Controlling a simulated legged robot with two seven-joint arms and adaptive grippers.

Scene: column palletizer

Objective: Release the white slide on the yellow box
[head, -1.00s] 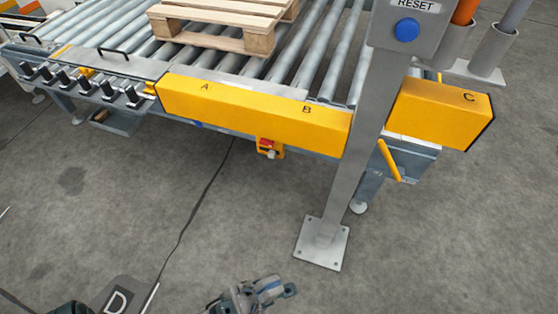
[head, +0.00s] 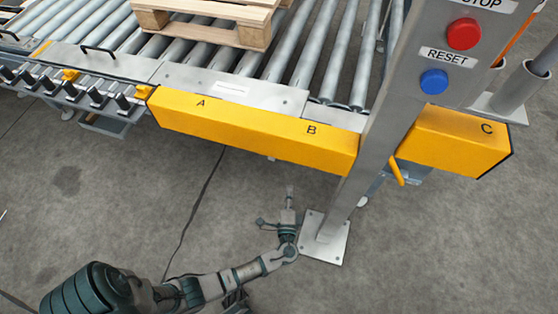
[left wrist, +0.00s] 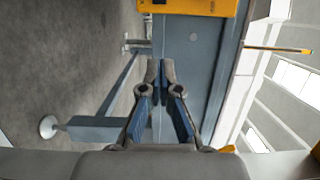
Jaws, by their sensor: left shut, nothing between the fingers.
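My left gripper (head: 289,194) reaches out low over the floor, in front of the long yellow beam and left of the post's foot. In the left wrist view its fingers (left wrist: 160,72) are together with nothing between them. A yellow box part (left wrist: 188,6) shows at the top of that view, ahead of the fingertips and apart from them. It is cut off by the frame edge, and I cannot make out a white slide on it. In the head view now, the small box under the beam cannot be made out. My right gripper cannot be seen.
The long yellow beam (head: 250,130) marked A and B fronts the roller conveyor (head: 180,60). A grey post (head: 385,130) with red and blue buttons stands at its right on a floor plate (head: 324,240). A wooden pallet (head: 215,20) lies on the rollers. Open floor lies left of my arm.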

